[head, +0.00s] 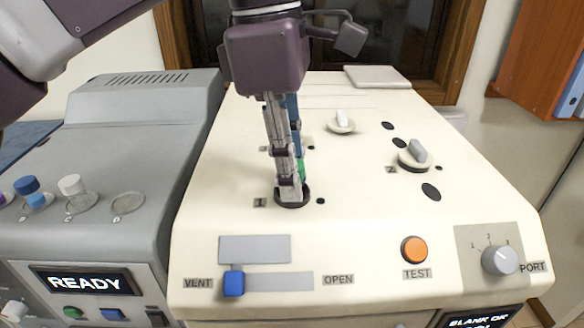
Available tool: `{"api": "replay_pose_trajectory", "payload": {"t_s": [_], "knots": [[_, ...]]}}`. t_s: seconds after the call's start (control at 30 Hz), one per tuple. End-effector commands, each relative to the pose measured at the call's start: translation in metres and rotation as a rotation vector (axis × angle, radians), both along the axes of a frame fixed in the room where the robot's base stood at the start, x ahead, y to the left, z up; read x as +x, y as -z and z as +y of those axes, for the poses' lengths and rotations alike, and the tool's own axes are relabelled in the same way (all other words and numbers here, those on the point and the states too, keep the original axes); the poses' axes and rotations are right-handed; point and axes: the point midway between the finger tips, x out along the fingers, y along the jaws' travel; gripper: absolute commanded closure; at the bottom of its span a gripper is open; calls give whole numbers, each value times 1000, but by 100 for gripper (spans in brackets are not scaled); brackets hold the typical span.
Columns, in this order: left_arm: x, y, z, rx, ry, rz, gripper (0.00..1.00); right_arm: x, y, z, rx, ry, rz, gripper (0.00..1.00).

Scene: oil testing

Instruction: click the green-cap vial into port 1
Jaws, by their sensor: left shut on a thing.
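My left gripper (290,192) reaches down from above onto the cream machine (360,225). Its fingers are shut at a dark-ringed port (293,203) near the machine's front left. A bit of green, likely the vial's green cap (302,169), shows just behind the fingers. The rest of the vial is hidden by the fingers and the port ring. I cannot tell how deep it sits. The port's small label (259,202) is too small to read. My right gripper is not in view.
Two valve knobs, one farther back (341,122) and one at right (415,157), stand on the deck. The front has a blue slider (233,283) at VENT, an orange TEST button (414,249) and a grey PORT dial (500,260). A grey machine (140,150) shows READY at left.

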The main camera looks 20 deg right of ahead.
Motion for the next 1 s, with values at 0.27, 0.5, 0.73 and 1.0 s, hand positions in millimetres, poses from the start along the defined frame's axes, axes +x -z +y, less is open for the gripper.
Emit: {"api": "replay_pose_trajectory", "payload": {"t_s": [0.27,0.5,0.73,1.0], "knots": [[-1,9,0,8,3,5,100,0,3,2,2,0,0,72],[-2,12,0,14,7,9,100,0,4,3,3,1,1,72],[-3,13,0,16,10,9,100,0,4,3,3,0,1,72],[-4,13,0,17,11,10,70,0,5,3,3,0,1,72]]}}
